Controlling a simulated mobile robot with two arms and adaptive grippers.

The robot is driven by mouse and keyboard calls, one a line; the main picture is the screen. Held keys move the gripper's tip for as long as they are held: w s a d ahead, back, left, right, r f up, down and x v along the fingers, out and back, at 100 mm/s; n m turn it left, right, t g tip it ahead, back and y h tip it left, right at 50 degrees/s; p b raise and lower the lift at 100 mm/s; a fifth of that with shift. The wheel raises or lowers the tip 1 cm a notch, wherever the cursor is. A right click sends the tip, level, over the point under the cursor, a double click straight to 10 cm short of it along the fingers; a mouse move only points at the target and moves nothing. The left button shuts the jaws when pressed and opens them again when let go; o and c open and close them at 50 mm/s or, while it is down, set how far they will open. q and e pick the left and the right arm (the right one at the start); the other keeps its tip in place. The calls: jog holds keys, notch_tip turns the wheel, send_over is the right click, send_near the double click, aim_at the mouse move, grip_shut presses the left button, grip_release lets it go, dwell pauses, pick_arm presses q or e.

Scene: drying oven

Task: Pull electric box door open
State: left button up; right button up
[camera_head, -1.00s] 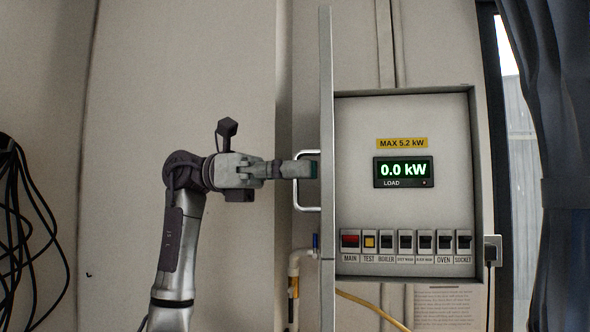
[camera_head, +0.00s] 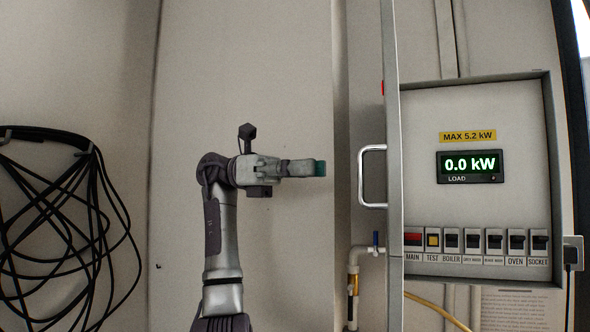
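The electric box (camera_head: 480,110) is on the wall at the right. Its door (camera_head: 393,160) stands wide open and is seen nearly edge-on, left of the box opening. The silver door handle (camera_head: 364,178) is on the door's left side. Inside the box are a lit display (camera_head: 470,165) reading 0.0 kW and a row of labelled switches (camera_head: 475,241). My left gripper (camera_head: 320,168) points right, a short gap left of the handle and not touching it. Its fingers are seen from the side and overlap, so their opening is not clear. My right gripper is not in view.
Black cables (camera_head: 60,215) hang on the wall at the far left. A pipe with a blue-handled valve (camera_head: 375,240) runs below the door, and a yellow hose (camera_head: 436,310) lies under the box. A plug (camera_head: 572,253) is at the right. Clear wall lies behind my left arm.

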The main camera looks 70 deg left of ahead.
pick_arm(q)
jog(key=shift+v, duration=1.25)
